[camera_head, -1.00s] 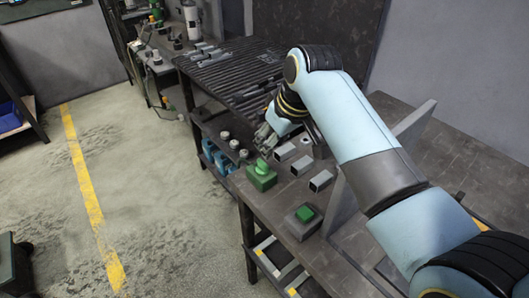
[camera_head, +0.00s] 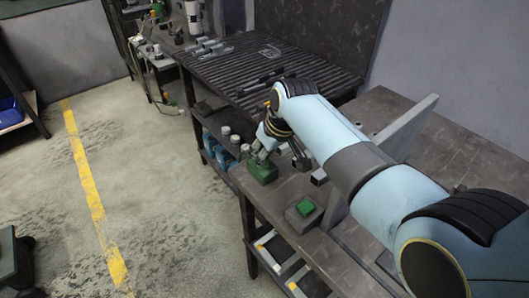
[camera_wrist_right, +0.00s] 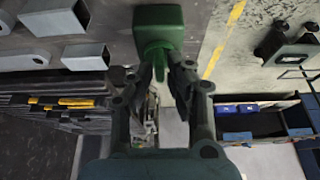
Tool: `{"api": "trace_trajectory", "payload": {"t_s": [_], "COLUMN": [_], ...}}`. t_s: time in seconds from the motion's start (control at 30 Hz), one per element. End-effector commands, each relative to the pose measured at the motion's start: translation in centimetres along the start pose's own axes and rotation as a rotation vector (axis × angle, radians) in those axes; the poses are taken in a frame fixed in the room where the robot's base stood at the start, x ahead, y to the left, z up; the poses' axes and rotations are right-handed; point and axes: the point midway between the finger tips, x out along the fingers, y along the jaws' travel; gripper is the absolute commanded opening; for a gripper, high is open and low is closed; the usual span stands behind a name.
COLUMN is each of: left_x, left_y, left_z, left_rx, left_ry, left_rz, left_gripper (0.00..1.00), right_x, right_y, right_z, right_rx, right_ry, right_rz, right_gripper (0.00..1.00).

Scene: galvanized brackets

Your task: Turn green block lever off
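The green block (camera_head: 262,172) sits near the front edge of the dark workbench, and its upper part is hidden by my right gripper (camera_head: 262,153). In the right wrist view the block (camera_wrist_right: 158,18) is at the top, with its green lever (camera_wrist_right: 157,50) pointing down. The two fingertips of my right gripper (camera_wrist_right: 158,78) are on either side of the lever, very close to it. I cannot tell whether they press on it. My left gripper is not in view.
A grey box with a green button (camera_head: 304,207) stands nearer on the bench. Grey square tubes (camera_wrist_right: 85,57) lie beside the block. An upright grey plate (camera_head: 405,122) stands behind my right arm. A ribbed rack (camera_head: 245,68) is at the back.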

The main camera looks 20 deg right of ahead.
Motion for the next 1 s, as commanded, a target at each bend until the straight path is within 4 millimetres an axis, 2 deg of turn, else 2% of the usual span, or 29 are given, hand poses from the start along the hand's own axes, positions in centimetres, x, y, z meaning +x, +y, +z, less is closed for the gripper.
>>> {"api": "trace_trajectory", "payload": {"t_s": [0.03,0.1,0.57,0.77,1.0], "left_x": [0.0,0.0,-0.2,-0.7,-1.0], "left_y": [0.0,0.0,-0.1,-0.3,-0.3], "left_z": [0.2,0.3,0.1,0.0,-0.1], "left_rx": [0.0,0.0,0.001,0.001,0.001], "left_ry": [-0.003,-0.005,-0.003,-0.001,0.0], "left_rz": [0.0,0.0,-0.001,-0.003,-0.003], "left_gripper": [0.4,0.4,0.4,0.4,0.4], "right_x": [0.0,0.0,0.0,-0.1,0.0], "right_y": [0.0,0.0,0.0,0.1,0.2], "right_z": [0.0,0.0,0.0,0.0,0.0], "right_rx": [0.0,0.0,-0.035,-0.132,-0.326], "right_ry": [0.0,0.0,-0.002,-0.002,-0.003], "right_rz": [0.0,0.0,-0.015,-0.057,-0.137], "right_gripper": [0.08,0.0,0.0,0.0,0.0]}}
